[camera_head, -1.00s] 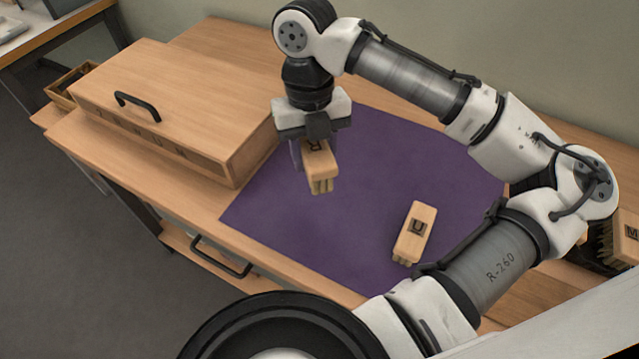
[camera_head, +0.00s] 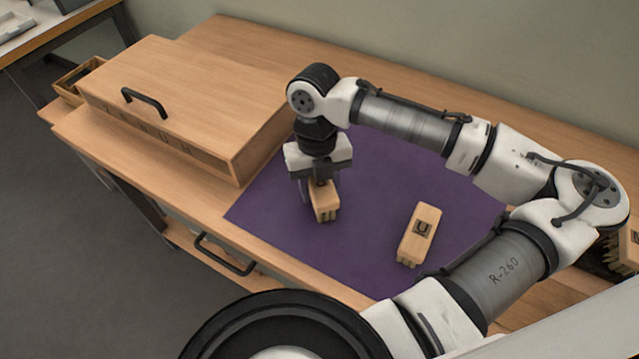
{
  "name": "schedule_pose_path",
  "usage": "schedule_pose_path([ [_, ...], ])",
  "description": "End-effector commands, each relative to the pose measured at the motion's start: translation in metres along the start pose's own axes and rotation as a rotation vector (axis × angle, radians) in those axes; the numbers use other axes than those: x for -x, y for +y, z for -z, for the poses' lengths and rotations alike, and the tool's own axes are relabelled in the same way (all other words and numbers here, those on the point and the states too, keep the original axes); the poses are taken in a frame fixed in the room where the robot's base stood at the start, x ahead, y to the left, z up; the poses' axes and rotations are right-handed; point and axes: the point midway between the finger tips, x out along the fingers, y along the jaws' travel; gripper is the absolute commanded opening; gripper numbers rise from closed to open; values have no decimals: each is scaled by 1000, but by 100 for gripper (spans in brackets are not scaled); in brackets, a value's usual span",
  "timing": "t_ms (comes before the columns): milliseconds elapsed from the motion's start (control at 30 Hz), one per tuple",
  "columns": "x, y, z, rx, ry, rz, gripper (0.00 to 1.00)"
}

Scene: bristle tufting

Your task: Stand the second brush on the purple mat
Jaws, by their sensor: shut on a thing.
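The purple mat (camera_head: 375,176) lies flat on the wooden bench. My gripper (camera_head: 320,189) is over the left half of the mat and is shut on a wooden brush (camera_head: 326,204). The brush's pale bristles point down, close to the mat; I cannot tell whether they touch it. My fingers hide part of its top. Another wooden brush (camera_head: 419,236), marked U, stands bristles-down on the mat to the right, apart from the held one.
A wooden box with a black handle (camera_head: 190,104) stands just left of the mat. Another brush (camera_head: 627,247) shows at the right edge, partly cut off. My arm spans the mat's right side. Bare mat lies between the two brushes.

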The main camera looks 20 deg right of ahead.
Motion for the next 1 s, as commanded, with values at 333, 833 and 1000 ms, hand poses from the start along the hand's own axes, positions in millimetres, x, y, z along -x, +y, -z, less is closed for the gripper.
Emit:
schedule_pose_path([
  [333, -3, 0, 0, 0, 0, 0, 63],
  [833, 38, 0, -1, 0, -4, -1, 63],
  [1000, 75, 0, -1, 2, -2, -2, 63],
])
